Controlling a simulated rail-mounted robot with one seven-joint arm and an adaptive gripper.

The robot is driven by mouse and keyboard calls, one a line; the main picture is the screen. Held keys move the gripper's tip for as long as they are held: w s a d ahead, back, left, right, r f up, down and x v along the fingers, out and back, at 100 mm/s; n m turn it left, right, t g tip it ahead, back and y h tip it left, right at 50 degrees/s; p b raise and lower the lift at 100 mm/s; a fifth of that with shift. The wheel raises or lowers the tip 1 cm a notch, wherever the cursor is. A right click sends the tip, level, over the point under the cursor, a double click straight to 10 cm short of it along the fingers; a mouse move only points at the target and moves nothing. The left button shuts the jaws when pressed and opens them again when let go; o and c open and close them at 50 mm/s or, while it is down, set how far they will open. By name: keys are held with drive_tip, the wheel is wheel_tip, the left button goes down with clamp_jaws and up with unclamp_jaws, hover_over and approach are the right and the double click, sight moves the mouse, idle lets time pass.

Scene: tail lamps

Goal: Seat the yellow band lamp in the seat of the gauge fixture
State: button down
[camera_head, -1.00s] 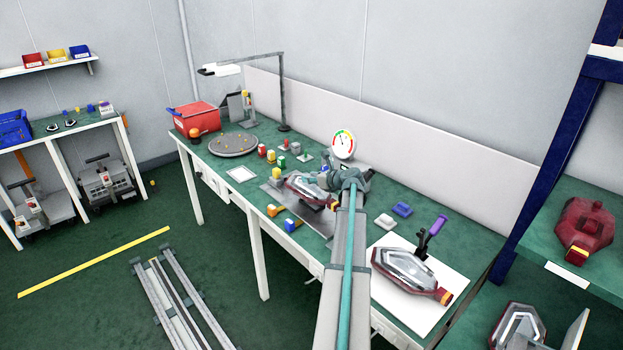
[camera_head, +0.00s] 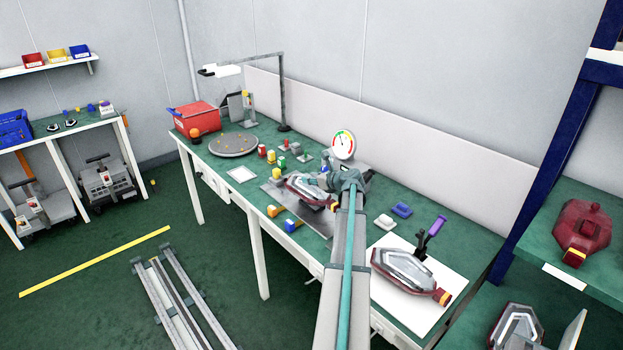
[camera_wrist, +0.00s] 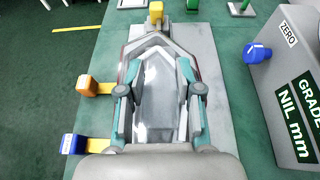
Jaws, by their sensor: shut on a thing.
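My gripper (camera_wrist: 160,105) is shut on a lamp (camera_wrist: 157,80) with a clear, faceted lens and a dark red rim. The fingers grip its two long sides. In the head view the lamp (camera_head: 303,187) is over the grey plate of the gauge fixture (camera_head: 271,196), its narrow end pointing away from my wrist. I cannot tell whether it touches the plate. A yellow block (camera_wrist: 156,12) stands at its narrow end; an orange block (camera_wrist: 88,87) and a blue block (camera_wrist: 70,144) are along its left side.
The dial gauge (camera_head: 343,145) stands behind the fixture. Its grey box (camera_wrist: 290,95) and a blue knob (camera_wrist: 257,53) are close on the right. Another lamp (camera_head: 405,268) with a yellow band lies on a white sheet (camera_head: 388,302). Small coloured parts lie behind.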

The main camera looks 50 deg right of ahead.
drive_tip(key=shift+f, duration=0.2)
drive_tip(key=shift+f+b, duration=0.4)
drive_tip(key=shift+f, duration=0.75)
drive_tip(key=c, duration=0.7)
unclamp_jaws()
drive_tip(key=shift+s, duration=0.1)
drive_tip(key=v, duration=0.7)
drive_tip(key=shift+s+a+r, duration=0.1)
drive_tip(key=shift+s, duration=0.05)
